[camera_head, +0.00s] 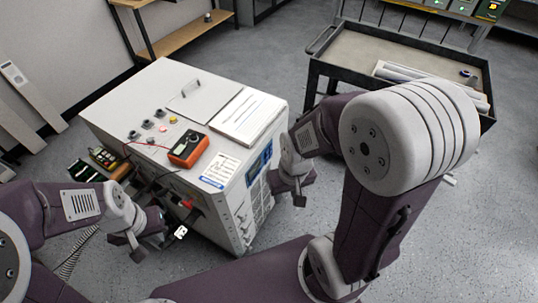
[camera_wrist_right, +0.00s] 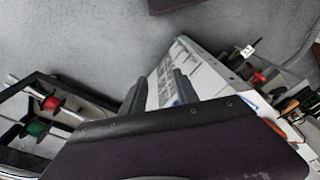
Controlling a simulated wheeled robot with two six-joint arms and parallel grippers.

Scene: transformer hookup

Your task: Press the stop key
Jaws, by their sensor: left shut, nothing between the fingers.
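The white cabinet (camera_head: 150,100) stands in the middle of the head view. Its front face carries a blue display (camera_head: 258,163) and a grey keypad (camera_head: 262,190); the keys are too small to tell the stop key apart. My left gripper (camera_head: 137,250) is shut and empty, near the cabinet's lower left corner, apart from the panel. My right gripper (camera_head: 300,195) is in front of the panel, to the right of the keypad. In the right wrist view its two fingers (camera_wrist_right: 158,95) stand apart with nothing held, and the panel (camera_wrist_right: 172,85) lies beyond them.
An orange multimeter (camera_head: 188,148) with leads and a paper sheet (camera_head: 247,117) lie on the cabinet. Red and black plugs (camera_head: 187,203) hang at its left front. A dark cart (camera_head: 375,50) stands at the back right. Grey floor (camera_head: 290,60) is free between them.

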